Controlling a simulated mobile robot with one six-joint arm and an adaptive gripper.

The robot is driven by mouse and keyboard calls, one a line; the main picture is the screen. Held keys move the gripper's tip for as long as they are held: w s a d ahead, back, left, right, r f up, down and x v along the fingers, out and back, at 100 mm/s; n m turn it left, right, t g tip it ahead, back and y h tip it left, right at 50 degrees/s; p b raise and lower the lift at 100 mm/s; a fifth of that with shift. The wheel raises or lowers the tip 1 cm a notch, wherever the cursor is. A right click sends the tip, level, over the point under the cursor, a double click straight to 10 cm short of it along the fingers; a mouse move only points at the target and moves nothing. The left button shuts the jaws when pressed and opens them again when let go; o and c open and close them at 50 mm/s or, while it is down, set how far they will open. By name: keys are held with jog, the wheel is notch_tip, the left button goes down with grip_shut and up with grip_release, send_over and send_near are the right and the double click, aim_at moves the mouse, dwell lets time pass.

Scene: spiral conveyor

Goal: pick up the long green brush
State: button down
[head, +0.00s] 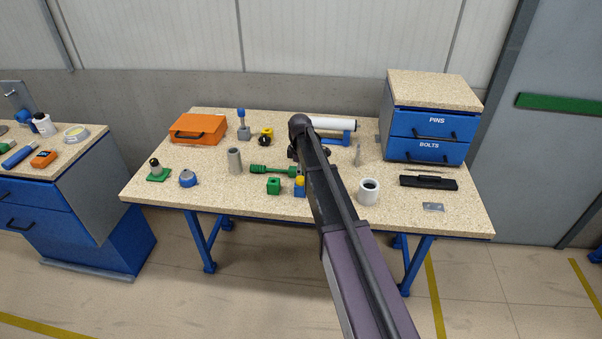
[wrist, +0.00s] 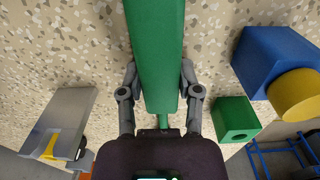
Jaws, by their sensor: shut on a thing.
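The long green brush (head: 272,170) shows in the head view near the middle of the workbench, its right end hidden by my arm. In the wrist view the green brush (wrist: 157,50) runs from the top edge down between the two fingers of my gripper (wrist: 160,92). My gripper is shut on it, with a finger at each side. In the head view my gripper is mostly hidden behind my arm. I cannot tell whether the brush touches the bench top.
A green block with a hole (head: 273,186) and a blue block with a yellow top (head: 300,188) stand close in front of the brush. A grey cylinder (head: 234,161) is left, a white ring (head: 368,191) right. A drawer cabinet (head: 430,115) fills the back right.

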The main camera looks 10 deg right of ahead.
jog(key=shift+r, duration=0.15)
notch_tip(320, 180, up, 10)
jog(key=p, duration=1)
jog(key=shift+f, duration=0.2)
dwell(0.8)
jog(key=d, duration=0.2)
jog(key=s+d, duration=0.1)
jog(key=d, duration=0.1)
jog(key=s+d+f+b, duration=0.1)
jog(key=d, duration=0.1)
jog(key=shift+d, duration=0.15)
jog(key=shift+f, duration=0.1)
notch_tip(320, 180, down, 8)
jog(key=b, duration=0.8)
jog(key=shift+f+b, duration=0.15)
jog(key=shift+b, duration=0.15)
jog(key=shift+f, duration=0.25)
dwell(0.8)
